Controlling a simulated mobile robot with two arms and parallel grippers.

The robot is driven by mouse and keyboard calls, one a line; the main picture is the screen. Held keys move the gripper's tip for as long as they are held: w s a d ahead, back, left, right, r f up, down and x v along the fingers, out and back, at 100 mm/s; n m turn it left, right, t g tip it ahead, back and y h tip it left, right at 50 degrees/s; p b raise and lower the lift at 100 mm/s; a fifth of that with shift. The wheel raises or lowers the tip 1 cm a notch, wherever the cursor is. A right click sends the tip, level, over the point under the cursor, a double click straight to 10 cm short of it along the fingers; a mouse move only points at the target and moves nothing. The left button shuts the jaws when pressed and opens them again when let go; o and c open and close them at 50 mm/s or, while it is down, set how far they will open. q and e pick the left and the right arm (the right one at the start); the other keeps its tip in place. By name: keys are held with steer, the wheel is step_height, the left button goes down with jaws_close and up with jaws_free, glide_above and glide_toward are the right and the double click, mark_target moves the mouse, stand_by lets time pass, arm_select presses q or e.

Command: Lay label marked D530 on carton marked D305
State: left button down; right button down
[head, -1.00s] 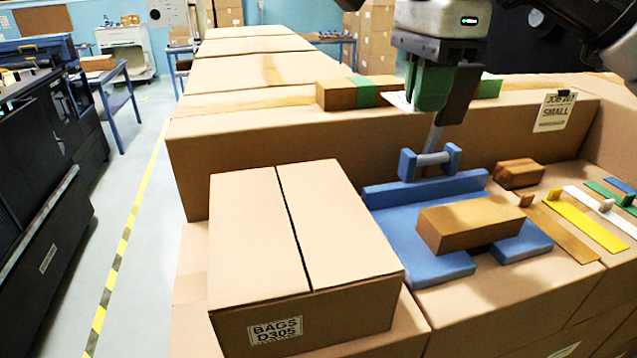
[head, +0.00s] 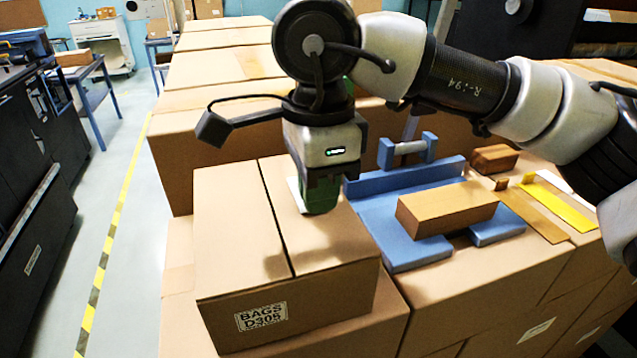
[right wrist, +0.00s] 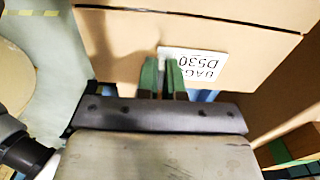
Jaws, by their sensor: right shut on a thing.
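The carton marked D305 (head: 235,222) stands closed at front left, its printed sign (head: 261,316) on the near face. My right gripper (head: 320,207) is over the right half of the carton's top, fingers pointing down. It is shut on the white label (head: 297,194), whose thin edge shows left of the green fingers. In the right wrist view the label marked D530 (right wrist: 194,64) appears upside down between the green fingertips (right wrist: 162,72), against the brown carton. I cannot tell whether the label touches the carton top. My left gripper is not in view.
Right of the carton is a blue fixture (head: 395,235) with an upright bar and a wooden block (head: 447,208) on it. A smaller wooden block (head: 493,158) and coloured strips (head: 560,205) lie farther right. Large cartons (head: 215,155) stand behind.

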steer(key=shift+f, duration=0.35)
steer(key=c, duration=1.3)
jaws_free()
steer(key=shift+o, duration=0.2)
steer(key=shift+r, duration=0.1)
step_height(320, 180, up, 12)
steer(key=shift+b, duration=0.35)
